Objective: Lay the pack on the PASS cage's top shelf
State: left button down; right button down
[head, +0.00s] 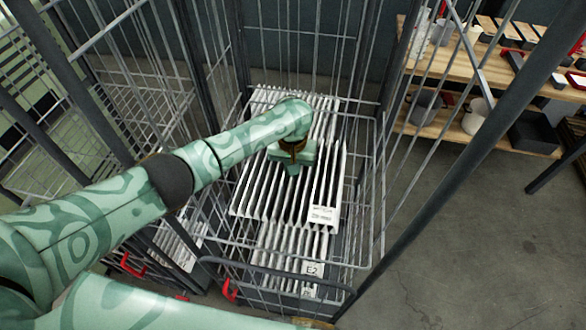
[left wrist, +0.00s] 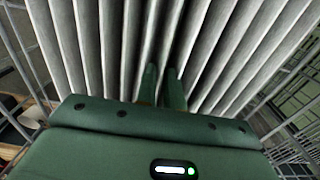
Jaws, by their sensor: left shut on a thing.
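The pack (head: 325,175) is a white pleated filter with a printed label on its front right corner. It is inside a grey wire cage (head: 375,190), above another white pleated pack (head: 265,245) marked E2. My left gripper (head: 292,168) reaches down over the middle of the pack, shut on its pleats. In the left wrist view the closed fingers (left wrist: 162,88) sit between pleats of the pack (left wrist: 100,50). My arm hides part of the pack. I cannot tell whether the pack touches what is below it. No PASS sign is readable. My right gripper is out of view.
Another wire cage (head: 120,65) stands at the left. Red latches (head: 230,290) show at the cage's front. Wooden shelves (head: 460,65) with boxes and pots stand at the far right. The concrete floor (head: 450,240) at the right is clear. Dark posts and wire sides surround the pack.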

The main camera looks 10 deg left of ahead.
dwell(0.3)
pick_arm(q)
jog(key=shift+f+p, duration=0.25)
jog(key=shift+p, duration=0.1)
jog(key=c, duration=1.8)
grip_release()
jog(key=shift+r+p, duration=0.35)
notch_tip(320, 180, up, 4)
jog(key=p, duration=0.5)
